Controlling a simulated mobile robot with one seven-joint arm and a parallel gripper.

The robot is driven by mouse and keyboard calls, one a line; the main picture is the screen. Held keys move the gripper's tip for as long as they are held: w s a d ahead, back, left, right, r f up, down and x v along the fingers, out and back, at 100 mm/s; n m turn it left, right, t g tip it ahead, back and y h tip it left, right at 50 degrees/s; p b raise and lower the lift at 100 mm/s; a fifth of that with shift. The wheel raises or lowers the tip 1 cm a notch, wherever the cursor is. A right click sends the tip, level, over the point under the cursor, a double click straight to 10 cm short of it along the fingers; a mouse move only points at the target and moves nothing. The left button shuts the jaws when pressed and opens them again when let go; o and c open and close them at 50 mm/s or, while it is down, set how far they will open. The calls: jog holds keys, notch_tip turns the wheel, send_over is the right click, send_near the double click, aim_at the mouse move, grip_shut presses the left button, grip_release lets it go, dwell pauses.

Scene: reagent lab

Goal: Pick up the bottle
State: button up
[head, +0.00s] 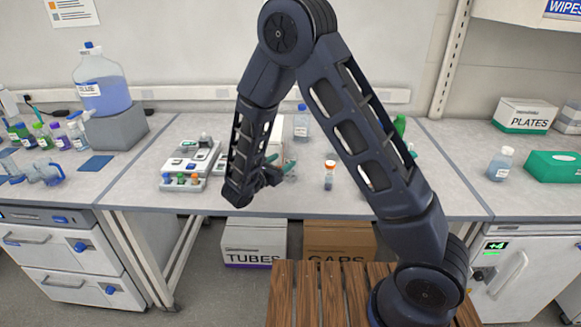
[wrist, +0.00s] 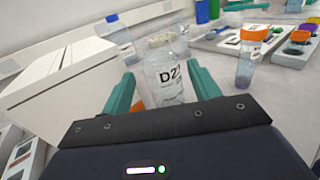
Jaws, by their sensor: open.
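A clear bottle with a white label reading "D2" (wrist: 165,75) stands upright in the wrist view. Its cap looks pale. My gripper (wrist: 160,74) is open, with one teal finger on each side of this bottle. I cannot tell whether either finger touches it. In the head view my gripper (head: 279,166) is low over the bench, and the arm and fingers hide most of what is there. A blue-capped bottle (wrist: 118,36) stands farther back, also seen in the head view (head: 301,123).
A white box (wrist: 62,88) is close on the left. In the head view a rack (head: 176,184) sits left of my gripper.

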notch_tip(320, 180, down, 6)
jog(key=shift+r, duration=0.1)
jog(key=shift+w+d, duration=0.45)
jog(key=shift+w, duration=0.15)
jog(key=shift+x, duration=3)
jog(key=c, duration=0.7)
